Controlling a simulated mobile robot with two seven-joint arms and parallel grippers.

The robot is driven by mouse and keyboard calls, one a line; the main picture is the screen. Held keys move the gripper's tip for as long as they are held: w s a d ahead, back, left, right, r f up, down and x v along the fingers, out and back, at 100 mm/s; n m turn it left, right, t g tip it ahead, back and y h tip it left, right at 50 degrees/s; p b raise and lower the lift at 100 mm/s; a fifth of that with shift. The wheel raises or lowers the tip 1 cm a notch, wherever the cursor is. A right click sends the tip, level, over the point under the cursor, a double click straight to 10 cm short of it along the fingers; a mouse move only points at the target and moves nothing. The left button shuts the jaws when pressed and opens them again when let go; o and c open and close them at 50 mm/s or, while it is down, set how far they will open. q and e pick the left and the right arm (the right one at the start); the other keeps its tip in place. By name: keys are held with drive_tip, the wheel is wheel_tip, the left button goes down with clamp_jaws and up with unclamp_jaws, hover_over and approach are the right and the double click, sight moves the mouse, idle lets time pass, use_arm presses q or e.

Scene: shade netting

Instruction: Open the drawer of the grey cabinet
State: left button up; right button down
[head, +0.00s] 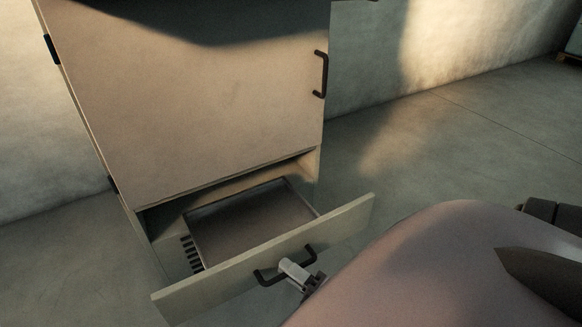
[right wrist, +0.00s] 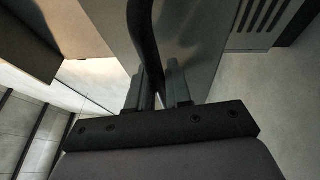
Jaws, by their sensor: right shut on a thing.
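The grey cabinet (head: 200,100) stands at the left of the head view, with a large shut door above. Its drawer (head: 330,226) at the bottom is pulled well out, and its inside (head: 245,222) looks empty. A dark bar handle (head: 266,279) sits on the drawer front. My right gripper (head: 293,270) is at this handle and shut on it. In the right wrist view the dark handle (right wrist: 143,35) runs between the two fingers (right wrist: 163,88). My left gripper is not in view.
The door has its own dark handle (head: 321,74) at its right edge. Open concrete floor (head: 450,150) lies to the right of the cabinet. A wall stands behind it. A pallet (head: 570,59) shows at the far right edge. My own arm covers the lower right.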

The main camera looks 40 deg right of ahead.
idle(0.4)
drive_tip(key=c, duration=1.1)
unclamp_jaws()
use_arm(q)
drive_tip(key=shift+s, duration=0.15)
use_arm(e)
drive_tip(key=shift+s, duration=0.2)
